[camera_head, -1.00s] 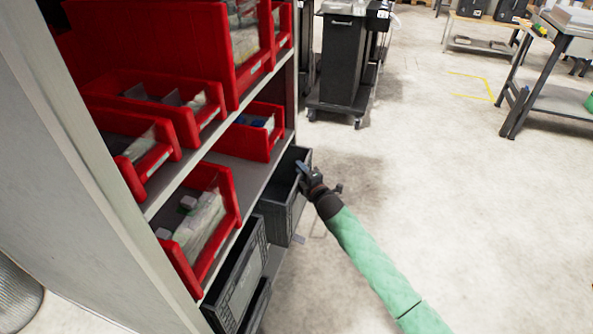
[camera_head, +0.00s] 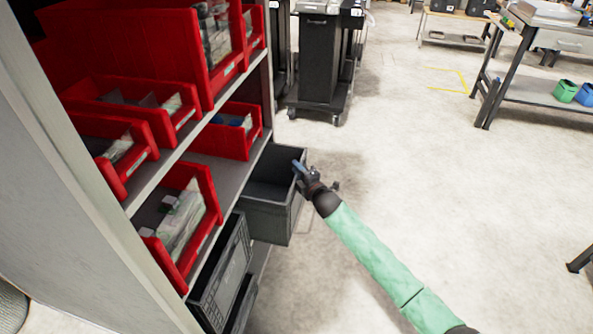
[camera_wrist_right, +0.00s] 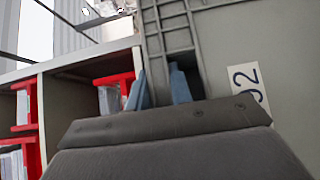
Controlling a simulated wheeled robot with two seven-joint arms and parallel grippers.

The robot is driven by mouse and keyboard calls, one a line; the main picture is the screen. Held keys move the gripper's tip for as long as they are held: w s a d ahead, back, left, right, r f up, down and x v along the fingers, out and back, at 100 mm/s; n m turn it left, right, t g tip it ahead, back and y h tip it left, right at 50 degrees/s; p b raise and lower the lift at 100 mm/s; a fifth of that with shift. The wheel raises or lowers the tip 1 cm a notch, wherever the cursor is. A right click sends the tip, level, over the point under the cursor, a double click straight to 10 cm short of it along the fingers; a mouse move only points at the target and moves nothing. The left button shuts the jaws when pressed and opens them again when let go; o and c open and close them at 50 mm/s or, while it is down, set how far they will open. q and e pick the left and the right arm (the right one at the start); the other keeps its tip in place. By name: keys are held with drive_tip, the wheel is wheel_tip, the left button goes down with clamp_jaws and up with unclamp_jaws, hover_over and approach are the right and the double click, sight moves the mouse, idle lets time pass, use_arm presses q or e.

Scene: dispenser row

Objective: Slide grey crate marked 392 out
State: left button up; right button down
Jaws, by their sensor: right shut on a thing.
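The grey crate (camera_head: 268,218) sticks well out of the lower shelf of the rack in the head view, open side up, its inside visible and empty where seen. In the right wrist view its wall (camera_wrist_right: 215,50) fills the upper right, with a white label (camera_wrist_right: 250,88) partly hidden; a "92" shows. My right gripper (camera_head: 300,168) is at the crate's front rim, shut on it. Its blue fingertips (camera_wrist_right: 162,88) sit on both sides of a ribbed part of the crate in the right wrist view. My left gripper is not in view.
Red bins (camera_head: 185,225) with packed goods fill the shelves (camera_head: 165,165). Another grey crate (camera_head: 222,270) stands nearer on the low shelf. A dark cart (camera_head: 318,65) stands behind, and a workbench (camera_head: 535,90) at the right. The floor between is clear.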

drive_tip(key=c, duration=1.2)
unclamp_jaws()
drive_tip(key=shift+o, duration=0.2)
use_arm(q)
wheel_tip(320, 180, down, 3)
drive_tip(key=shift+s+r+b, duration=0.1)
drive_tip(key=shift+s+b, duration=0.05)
drive_tip(key=shift+b, duration=0.15)
use_arm(e)
drive_tip(key=v, duration=0.8)
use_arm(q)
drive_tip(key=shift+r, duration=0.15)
